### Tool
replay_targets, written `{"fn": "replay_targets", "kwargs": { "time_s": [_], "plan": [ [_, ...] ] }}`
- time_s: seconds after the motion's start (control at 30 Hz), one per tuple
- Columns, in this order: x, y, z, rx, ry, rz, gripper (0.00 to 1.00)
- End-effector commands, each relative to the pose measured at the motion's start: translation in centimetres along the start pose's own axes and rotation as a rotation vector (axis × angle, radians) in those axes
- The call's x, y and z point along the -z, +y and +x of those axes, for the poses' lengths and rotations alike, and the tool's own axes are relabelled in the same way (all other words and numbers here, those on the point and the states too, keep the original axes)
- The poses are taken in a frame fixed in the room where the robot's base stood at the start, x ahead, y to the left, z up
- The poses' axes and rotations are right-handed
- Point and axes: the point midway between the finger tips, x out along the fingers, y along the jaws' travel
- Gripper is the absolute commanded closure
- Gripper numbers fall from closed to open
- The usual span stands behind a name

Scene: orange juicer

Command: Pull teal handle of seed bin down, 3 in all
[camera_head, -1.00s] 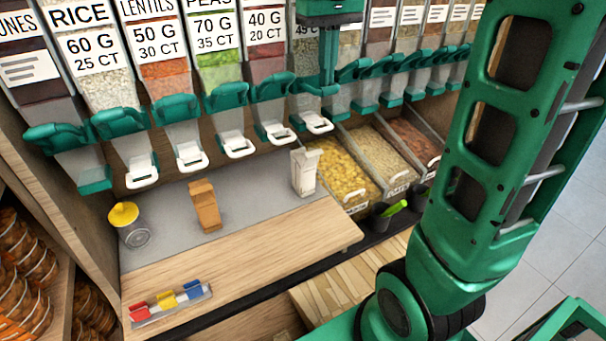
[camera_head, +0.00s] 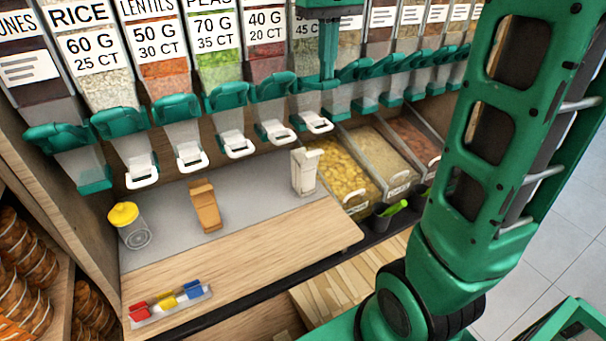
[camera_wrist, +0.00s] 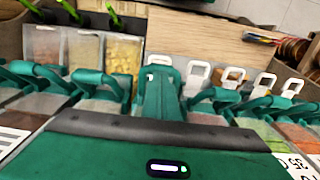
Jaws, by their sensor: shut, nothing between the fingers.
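The bin at my gripper has its name hidden behind my arm; part of its label, ending in CT, shows beside it. Its teal handle (camera_head: 305,85) sits above a white spout flap (camera_head: 316,122) in the head view. My gripper (camera_head: 327,82) is shut and empty, pointing down at the right part of this handle. I cannot tell whether it touches the handle. In the wrist view my gripper (camera_wrist: 161,74) covers most of the handle, and a white flap (camera_wrist: 160,60) shows just beyond its tip.
Bins with similar teal handles stand close on both sides, including the 40 G bin's handle (camera_head: 272,87). Open trays of grain (camera_head: 345,170) lie below to the right. On the counter (camera_head: 270,235) stand a white carton (camera_head: 305,172), a brown block (camera_head: 205,207) and a yellow-lidded jar (camera_head: 125,216).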

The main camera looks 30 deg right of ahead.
Motion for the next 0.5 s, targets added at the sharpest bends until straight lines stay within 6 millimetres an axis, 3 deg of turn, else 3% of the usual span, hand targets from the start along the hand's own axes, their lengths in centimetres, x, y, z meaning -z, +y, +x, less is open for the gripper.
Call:
{"fn": "replay_targets", "kwargs": {
  "time_s": [0.5],
  "plan": [
    [0.6, 0.0, -3.7, 0.001, -0.001, 0.001, 1.0]
  ]
}}
